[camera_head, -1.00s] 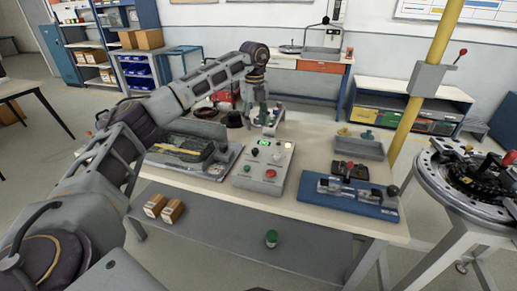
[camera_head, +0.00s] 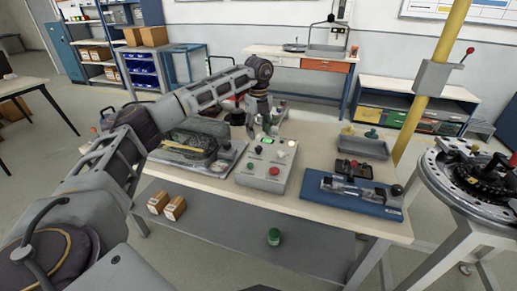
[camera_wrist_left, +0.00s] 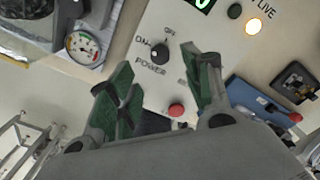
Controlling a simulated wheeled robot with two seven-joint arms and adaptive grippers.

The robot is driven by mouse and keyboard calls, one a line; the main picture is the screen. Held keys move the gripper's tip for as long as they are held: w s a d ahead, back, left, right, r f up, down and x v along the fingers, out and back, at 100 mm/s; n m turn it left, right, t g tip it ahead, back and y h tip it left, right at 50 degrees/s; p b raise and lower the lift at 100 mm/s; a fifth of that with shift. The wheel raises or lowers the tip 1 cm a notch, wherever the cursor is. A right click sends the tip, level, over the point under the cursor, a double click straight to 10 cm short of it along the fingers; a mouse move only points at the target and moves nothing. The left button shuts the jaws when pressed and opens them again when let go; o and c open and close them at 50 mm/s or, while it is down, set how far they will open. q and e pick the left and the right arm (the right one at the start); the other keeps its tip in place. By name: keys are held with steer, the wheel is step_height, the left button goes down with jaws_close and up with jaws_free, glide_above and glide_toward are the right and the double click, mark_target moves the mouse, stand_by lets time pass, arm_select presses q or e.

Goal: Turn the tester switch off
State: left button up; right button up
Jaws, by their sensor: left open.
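The tester (camera_head: 262,182) is a light grey box on the table, with a lit green display (camera_head: 267,140). In the left wrist view its panel (camera_wrist_left: 130,80) shows a black power switch knob (camera_wrist_left: 160,53) between ON and OFF labels; I cannot tell which it points to. The lamp marked LIVE (camera_wrist_left: 253,26) glows. A red button (camera_wrist_left: 176,110) sits lower on the panel. My left gripper (camera_head: 262,132) is over the back of the tester. Its green-padded fingers (camera_wrist_left: 158,78) are open and empty, on either side of the knob in the picture. My right gripper is not in view.
A device with a dial gauge (camera_wrist_left: 84,44) stands left of the tester. A blue-based fixture (camera_head: 355,200) lies to its right, with a grey bin (camera_head: 363,148) behind. Two small boxes (camera_head: 167,206) and a green-lidded jar (camera_head: 273,237) are on the lower shelf.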

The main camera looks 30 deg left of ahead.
mark_target(259, 147)
arm_select(q)
step_height(259, 147, down, 7)
steer(key=shift+f, duration=0.7)
steer(key=c, duration=1)
steer(key=shift+c, duration=0.4)
steer(key=shift+m+p, duration=0.55)
steer(key=shift+m, duration=0.85)
steer(key=shift+m+p, duration=0.8)
steer(key=shift+m, duration=0.3)
steer(key=m+p, duration=0.1)
steer(key=m, duration=0.1)
steer(key=shift+m, duration=0.4)
steer(key=m+p, duration=0.1)
steer(key=m, duration=0.4)
steer(key=shift+p, duration=0.3)
steer(key=shift+m, duration=0.5)
steer(key=m, duration=0.2)
steer(key=shift+m, duration=0.3)
steer(key=shift+m+p, duration=0.3)
steer(key=shift+m, duration=0.5)
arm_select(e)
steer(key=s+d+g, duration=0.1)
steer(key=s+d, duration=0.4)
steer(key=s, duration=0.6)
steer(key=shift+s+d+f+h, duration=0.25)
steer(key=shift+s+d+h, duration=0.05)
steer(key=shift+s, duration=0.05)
